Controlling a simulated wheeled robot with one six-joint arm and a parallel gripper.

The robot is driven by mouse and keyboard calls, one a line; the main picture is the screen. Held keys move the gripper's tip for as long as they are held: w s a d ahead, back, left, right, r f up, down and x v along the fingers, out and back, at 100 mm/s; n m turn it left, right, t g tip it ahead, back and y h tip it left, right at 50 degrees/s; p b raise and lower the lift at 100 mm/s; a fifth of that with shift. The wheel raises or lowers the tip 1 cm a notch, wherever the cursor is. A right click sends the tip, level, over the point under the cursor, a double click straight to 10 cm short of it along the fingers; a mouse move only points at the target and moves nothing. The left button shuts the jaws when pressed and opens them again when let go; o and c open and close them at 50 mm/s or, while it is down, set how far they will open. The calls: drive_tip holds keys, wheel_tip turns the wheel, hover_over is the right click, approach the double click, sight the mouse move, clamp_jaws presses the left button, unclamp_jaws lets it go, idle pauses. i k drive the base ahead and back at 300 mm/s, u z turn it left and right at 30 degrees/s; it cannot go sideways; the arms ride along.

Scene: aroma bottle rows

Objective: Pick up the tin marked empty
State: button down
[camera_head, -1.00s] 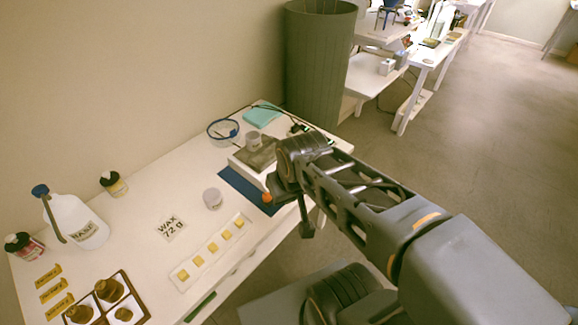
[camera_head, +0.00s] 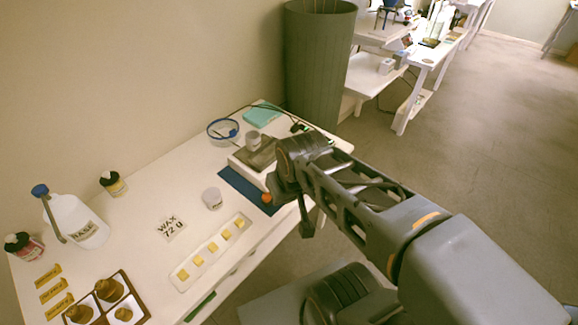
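Two small pale tins show in the head view. One tin (camera_head: 212,198) stands on the white table, left of the blue mat (camera_head: 232,183). The other tin (camera_head: 253,141) stands on the scale (camera_head: 246,158). No "empty" mark is readable on either one. My gripper (camera_head: 306,228) hangs to the right of the blue mat, near the table's front edge. Its fingers are small and dark, and I cannot make out whether they are apart. Nothing shows held below it.
A white strip with yellow cubes (camera_head: 172,279) lies along the front edge. A card reading "WAX 72 g" (camera_head: 171,228), a white jug (camera_head: 88,236), small bottles and a brown tray (camera_head: 143,313) are further left. A clear round dish (camera_head: 222,121) and a teal pad (camera_head: 262,117) lie at the back.

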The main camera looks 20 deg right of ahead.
sight(253, 141)
drive_tip(key=u, duration=2.7)
drive_tip(key=k, duration=1)
drive_tip(key=z, duration=1.2)
drive_tip(key=i, duration=1)
drive_tip(key=u, duration=0.05)
